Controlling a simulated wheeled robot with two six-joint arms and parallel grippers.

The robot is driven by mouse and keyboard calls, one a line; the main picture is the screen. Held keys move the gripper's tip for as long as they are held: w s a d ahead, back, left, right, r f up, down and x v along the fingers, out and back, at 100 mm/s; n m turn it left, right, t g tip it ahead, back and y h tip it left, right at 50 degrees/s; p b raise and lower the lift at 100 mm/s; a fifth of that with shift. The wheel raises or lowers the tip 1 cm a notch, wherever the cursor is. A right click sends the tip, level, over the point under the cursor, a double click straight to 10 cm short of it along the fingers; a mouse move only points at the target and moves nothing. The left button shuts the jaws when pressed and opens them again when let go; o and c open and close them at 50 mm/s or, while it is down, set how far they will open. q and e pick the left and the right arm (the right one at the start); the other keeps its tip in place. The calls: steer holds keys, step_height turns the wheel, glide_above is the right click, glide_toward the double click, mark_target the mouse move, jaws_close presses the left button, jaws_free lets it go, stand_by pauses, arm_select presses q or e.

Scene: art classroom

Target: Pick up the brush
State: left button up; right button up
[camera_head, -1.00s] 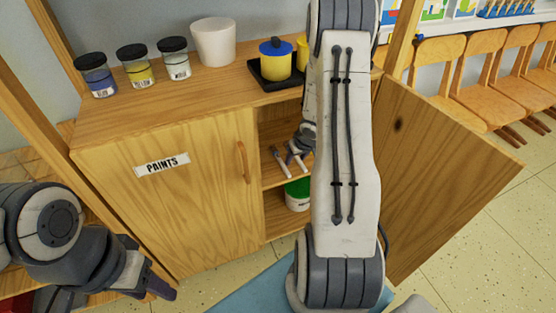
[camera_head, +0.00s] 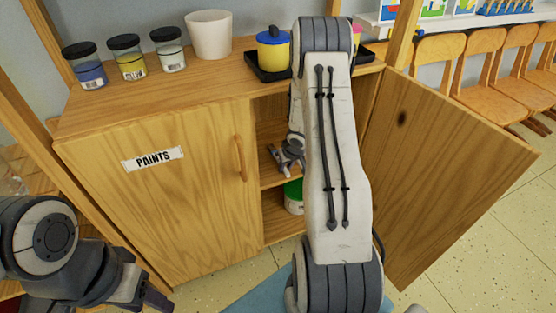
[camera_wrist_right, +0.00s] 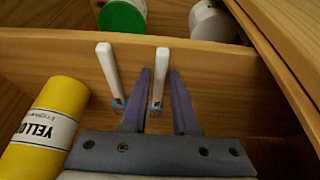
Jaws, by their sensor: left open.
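Two slim white-handled pieces with blue at their near ends lie side by side on the cabinet shelf in the right wrist view; they look like brushes. One brush (camera_wrist_right: 161,70) lies between the fingers of my right gripper (camera_wrist_right: 161,88), with a narrow gap showing on each side. The other brush (camera_wrist_right: 107,72) lies just left of the fingers. In the head view my right gripper (camera_head: 279,157) is inside the open cabinet at the shelf, and it hides the brushes. My left gripper (camera_head: 147,281) is open and empty at the lower left, outside the cabinet.
A yellow paint bottle (camera_wrist_right: 44,130) lies left of my right gripper. A green-lidded jar (camera_head: 292,196) stands below the shelf. The cabinet's right door (camera_head: 440,165) is open; the left "PAINTS" door (camera_head: 165,205) is shut. Jars and a white cup (camera_head: 209,35) stand on top.

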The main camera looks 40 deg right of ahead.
jaws_close()
